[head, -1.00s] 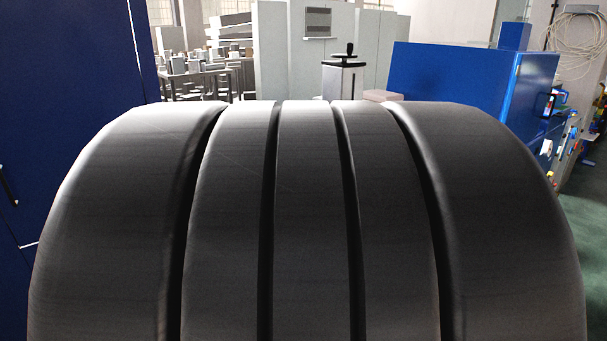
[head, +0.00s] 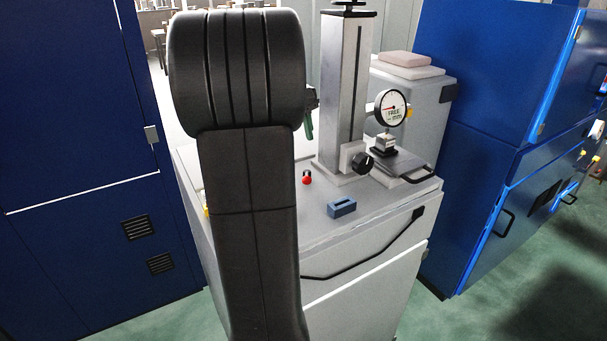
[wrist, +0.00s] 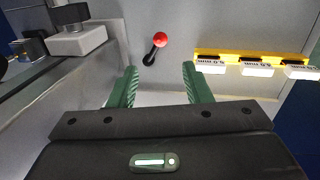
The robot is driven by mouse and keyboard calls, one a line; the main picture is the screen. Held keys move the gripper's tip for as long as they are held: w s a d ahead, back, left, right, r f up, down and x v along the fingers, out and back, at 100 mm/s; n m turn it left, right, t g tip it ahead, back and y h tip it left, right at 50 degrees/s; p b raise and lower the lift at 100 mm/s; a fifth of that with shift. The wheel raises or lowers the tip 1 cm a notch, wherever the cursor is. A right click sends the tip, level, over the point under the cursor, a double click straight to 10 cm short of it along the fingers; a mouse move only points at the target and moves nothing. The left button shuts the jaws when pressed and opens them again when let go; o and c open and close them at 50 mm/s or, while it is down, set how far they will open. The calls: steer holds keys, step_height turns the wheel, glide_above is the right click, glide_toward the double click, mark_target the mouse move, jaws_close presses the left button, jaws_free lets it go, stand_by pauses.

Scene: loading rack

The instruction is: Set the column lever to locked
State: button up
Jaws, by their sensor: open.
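A red-balled lever (head: 306,177) with a short black stem stands on the grey machine top, left of the column (head: 345,95). In the wrist view the lever (wrist: 160,41) lies beyond my gripper, its stem slanting down-left from the ball. A black knob (head: 362,161) sits at the column's foot. The dial (head: 390,107) right of the column bears the word FREE. My gripper (wrist: 162,72) is open and empty, its green fingers pointing toward the lever and apart from it. In the head view only a green finger (head: 309,125) shows past my arm.
A blue slotted block (head: 342,207) sits near the front of the top. A yellow strip (wrist: 245,58) with white-fronted blocks lies right of the lever in the wrist view. Blue cabinets (head: 85,150) stand at both sides. A black handle rail (head: 370,250) crosses the machine's front.

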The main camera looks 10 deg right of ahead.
mark_target(307, 177)
steer(key=f, duration=0.4)
steer(key=d+f, duration=0.1)
steer(key=f, duration=0.3)
steer(key=d+f, duration=0.1)
steer(key=f, duration=0.3)
steer(key=shift+w+d+f+p, duration=0.15)
steer(key=shift+w+f+p, duration=0.05)
steer(key=shift+w+p, duration=0.2)
jaws_close()
